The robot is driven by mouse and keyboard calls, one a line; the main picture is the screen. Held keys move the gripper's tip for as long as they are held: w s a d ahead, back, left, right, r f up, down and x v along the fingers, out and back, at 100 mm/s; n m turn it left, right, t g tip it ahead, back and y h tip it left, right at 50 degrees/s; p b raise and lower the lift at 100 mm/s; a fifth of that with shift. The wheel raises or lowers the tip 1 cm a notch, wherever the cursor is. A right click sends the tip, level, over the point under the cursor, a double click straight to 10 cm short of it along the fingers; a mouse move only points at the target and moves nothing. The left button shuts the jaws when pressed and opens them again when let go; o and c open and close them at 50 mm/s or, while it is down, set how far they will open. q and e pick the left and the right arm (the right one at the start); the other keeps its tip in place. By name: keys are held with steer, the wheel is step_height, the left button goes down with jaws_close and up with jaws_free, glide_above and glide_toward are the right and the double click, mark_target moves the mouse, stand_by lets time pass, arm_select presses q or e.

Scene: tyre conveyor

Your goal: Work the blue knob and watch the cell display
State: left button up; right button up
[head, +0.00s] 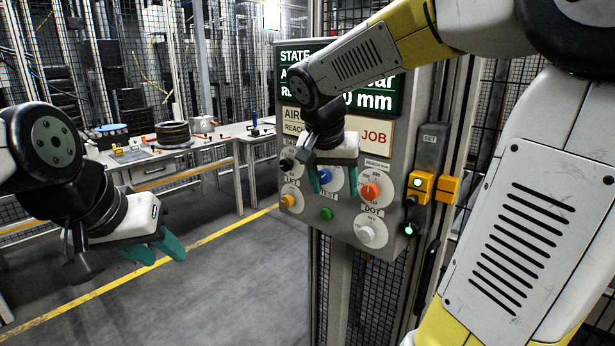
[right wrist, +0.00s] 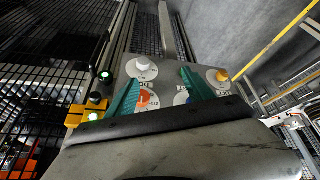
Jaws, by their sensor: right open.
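The blue knob (head: 335,180) is on the grey control panel (head: 334,220), partly hidden behind my right gripper's fingers. In the right wrist view only a sliver of the blue knob (right wrist: 190,101) shows beside one finger. My right gripper (head: 323,178) is open, its teal fingers in front of the panel near the knob; contact cannot be told. It also shows in the right wrist view (right wrist: 158,84). The green cell display (head: 384,98) is at the panel's top; my right arm covers much of it, leaving "STATE" and "0 mm" readable. My left gripper (head: 156,250) hangs open and empty, away from the panel.
An orange knob (head: 370,191), a white knob (head: 366,234), a green button (head: 326,214) and a yellow knob (head: 288,201) surround the blue one. A yellow switch box (head: 421,187) is at right. A workbench (head: 190,150) stands behind; floor at left is clear.

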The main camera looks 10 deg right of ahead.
mark_target(321, 176)
steer(key=w+a+m+t+h, duration=0.1)
steer(key=w+m+h, duration=0.15)
steer(key=w, duration=0.55)
steer(key=w+a+m+h, duration=0.2)
steer(key=w+m, duration=0.1)
steer(key=w, duration=0.4)
steer(key=shift+y, duration=0.25)
steer(key=x, duration=0.8)
steer(key=shift+w+d, duration=0.1)
steer(key=shift+w, duration=0.05)
jaws_close()
